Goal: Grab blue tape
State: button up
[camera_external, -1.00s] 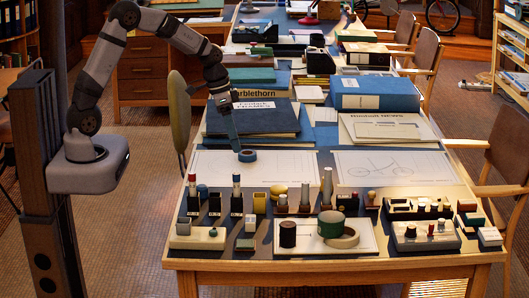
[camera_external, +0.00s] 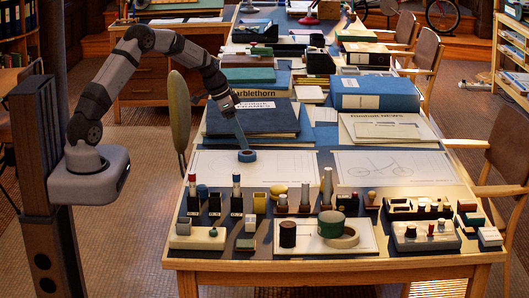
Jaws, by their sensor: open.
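The blue tape (camera_external: 247,156) is a small roll lying flat on a white drawing sheet, on the left side of the table. My gripper (camera_external: 243,146) reaches down from the upper left, with its long fingers slanting to the tape. The fingertips are at the roll, and they overlap its back edge in the picture. I cannot tell whether they touch it or sit around its rim. The gap between the fingers is too small to see clearly.
A dark blue binder (camera_external: 252,119) lies close behind the tape, beside the fingers. Stamps, bottles and a green tape roll (camera_external: 331,223) crowd the table's front. A sheet with a bicycle drawing (camera_external: 395,168) lies to the right. The drawing sheet (camera_external: 212,170) around the tape is mostly clear.

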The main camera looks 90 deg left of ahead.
aim_at(247, 156)
jog(key=shift+s+p+x, duration=0.2)
jog(key=shift+p+x, duration=0.4)
jog(key=shift+x, duration=1.95)
jog(key=c, duration=1.1)
